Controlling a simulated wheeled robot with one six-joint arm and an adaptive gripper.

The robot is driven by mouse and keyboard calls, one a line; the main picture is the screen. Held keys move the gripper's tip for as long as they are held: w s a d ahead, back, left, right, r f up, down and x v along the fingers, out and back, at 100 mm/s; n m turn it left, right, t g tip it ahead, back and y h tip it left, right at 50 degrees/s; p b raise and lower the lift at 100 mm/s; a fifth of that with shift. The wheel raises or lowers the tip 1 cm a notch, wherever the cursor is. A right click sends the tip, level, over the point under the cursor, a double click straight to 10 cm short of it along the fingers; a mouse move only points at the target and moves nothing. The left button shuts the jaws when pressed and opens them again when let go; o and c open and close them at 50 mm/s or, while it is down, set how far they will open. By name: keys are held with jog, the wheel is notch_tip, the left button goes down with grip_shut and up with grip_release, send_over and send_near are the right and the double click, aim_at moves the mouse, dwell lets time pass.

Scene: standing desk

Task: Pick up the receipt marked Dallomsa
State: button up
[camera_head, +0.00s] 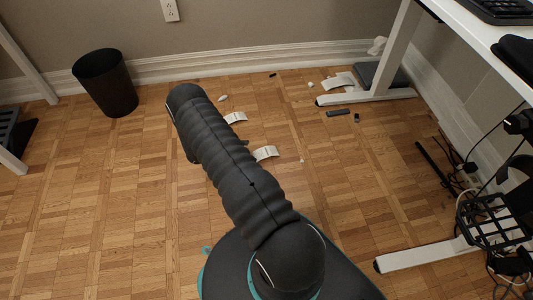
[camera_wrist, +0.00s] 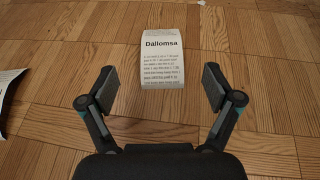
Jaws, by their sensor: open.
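The receipt marked Dallomsa (camera_wrist: 162,62) lies on the wooden floor in the wrist view, a white slip with bold print at the top and slightly curved. My gripper (camera_wrist: 160,82) is open and empty, with one finger to each side of the receipt's lower part and the receipt a little ahead of the palm. Floor shows between the fingers and the paper. In the head view two white slips, an upper one (camera_head: 235,118) and a lower one (camera_head: 265,153), lie right of my arm. Their print is too small to read there. My arm hides the gripper in that view.
Another printed paper (camera_wrist: 10,82) is cut off at the wrist view's left edge. A black bin (camera_head: 105,85) stands by the wall. More papers (camera_head: 338,82) and small dark bits lie near the white desk leg (camera_head: 365,97). Cables and a black wire basket (camera_head: 490,220) are at right.

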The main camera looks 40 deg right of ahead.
aim_at(265, 152)
jog(key=shift+b+x, duration=0.4)
jog(key=shift+x, duration=3.95)
jog(key=shift+s+a+f, duration=0.1)
jog(key=shift+a+f, duration=0.05)
jog(key=c, duration=0.8)
